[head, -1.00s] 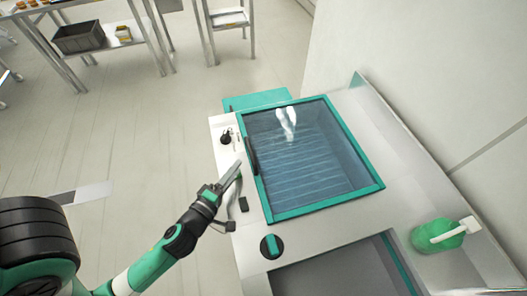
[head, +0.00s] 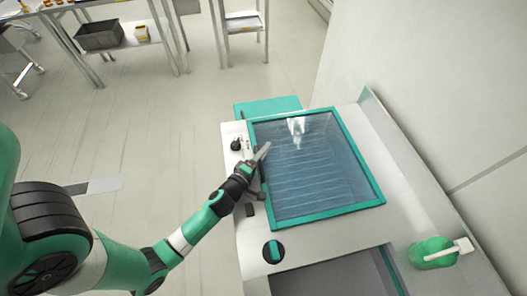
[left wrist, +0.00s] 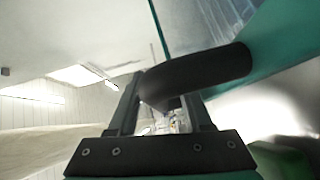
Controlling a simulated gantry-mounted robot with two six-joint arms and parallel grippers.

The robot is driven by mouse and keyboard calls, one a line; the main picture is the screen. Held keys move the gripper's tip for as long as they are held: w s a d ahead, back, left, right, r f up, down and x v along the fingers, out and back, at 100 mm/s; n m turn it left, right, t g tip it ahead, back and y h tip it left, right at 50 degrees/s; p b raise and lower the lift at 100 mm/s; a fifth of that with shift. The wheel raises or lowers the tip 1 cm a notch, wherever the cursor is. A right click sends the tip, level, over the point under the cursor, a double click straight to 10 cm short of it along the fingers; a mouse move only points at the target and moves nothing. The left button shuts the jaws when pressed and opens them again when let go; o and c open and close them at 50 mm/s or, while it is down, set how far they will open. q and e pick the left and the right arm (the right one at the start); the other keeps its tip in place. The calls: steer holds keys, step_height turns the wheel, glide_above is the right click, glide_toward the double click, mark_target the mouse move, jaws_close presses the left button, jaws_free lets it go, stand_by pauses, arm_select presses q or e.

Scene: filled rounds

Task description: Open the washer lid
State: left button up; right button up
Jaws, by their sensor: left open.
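The washer lid (head: 325,165) is a clear pane in a teal frame, lying closed on the white washer top in the head view. My left gripper (head: 261,154) is at the lid's left edge, over the place of its dark handle, which it mostly hides there. In the left wrist view the curved black handle (left wrist: 205,75) runs from the teal frame in to the open fingers of my left gripper (left wrist: 158,100). The handle's near end lies at or between the fingers; I cannot tell if they touch it. My right gripper is not in view.
A black knob (head: 236,145) and a teal-topped dial (head: 273,251) sit on the washer's left side. A green jug (head: 432,252) stands at the right. An open recess lies in front of the lid. A wall rises at the right; open floor lies left.

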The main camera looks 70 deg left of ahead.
arm_select(q)
jaws_close()
stand_by(1.4)
